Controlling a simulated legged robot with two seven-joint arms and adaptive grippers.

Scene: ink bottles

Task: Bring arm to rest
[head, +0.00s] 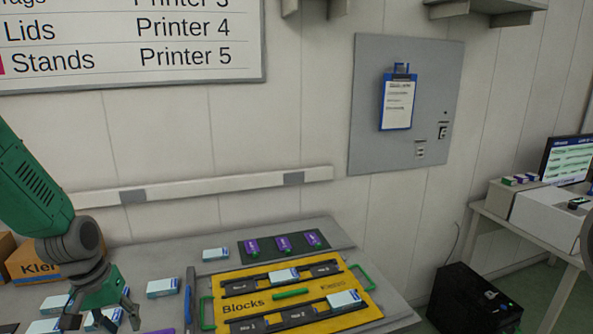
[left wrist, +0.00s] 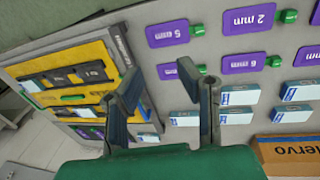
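My left arm comes in from the left in the head view. Its gripper (head: 103,318) hangs low over the table among white-and-blue boxes, at the bottom edge of the picture. In the left wrist view the two fingers of my left gripper (left wrist: 160,78) stand well apart with nothing held between them. A white-and-blue box (left wrist: 148,137) shows in the gap, lying on the table beyond the fingers. My right gripper is not in view.
The grey table (head: 205,236) carries a yellow Blocks board (head: 240,286) with dark slots, a dark mat (head: 268,250) with purple tags, and several white-and-blue boxes (head: 161,287). A cardboard box (head: 35,258) stands behind my left arm. A black case (head: 470,300) stands right of the table.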

